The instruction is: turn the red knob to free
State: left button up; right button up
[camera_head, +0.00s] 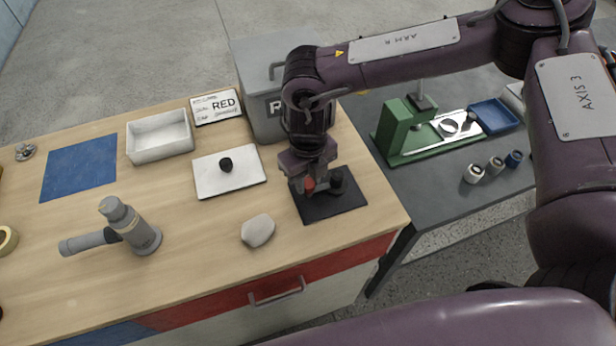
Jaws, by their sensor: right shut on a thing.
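The red knob (309,184) sits on a black plate (318,208) near the right end of the wooden table. My right gripper (311,178) points down over the black plate and is shut on the red knob, covering part of it. A dark round knob (337,179) stands on the same plate, just right of the gripper. The knob's marks and its angle are too small to tell. My left gripper is not in view.
A green press (395,130) stands on the grey table at right.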

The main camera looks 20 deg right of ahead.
jog(key=m, duration=0.4)
jog(key=shift+m, duration=0.4)
jog(key=m+p, duration=0.1)
jog(key=m, duration=0.3)
jog(key=shift+r+m, duration=0.15)
jog(key=shift+m, duration=0.15)
jog(key=m+p, duration=0.2)
jog(key=m, duration=0.2)
jog(key=shift+r+p, duration=0.1)
jog(key=shift+p, duration=0.3)
jog(key=shift+w+m+p, duration=0.1)
jog(key=shift+m+p, duration=1.2)
jog(key=shift+m, duration=0.8)
jog(key=o, duration=1)
jog(key=shift+f, duration=0.2)
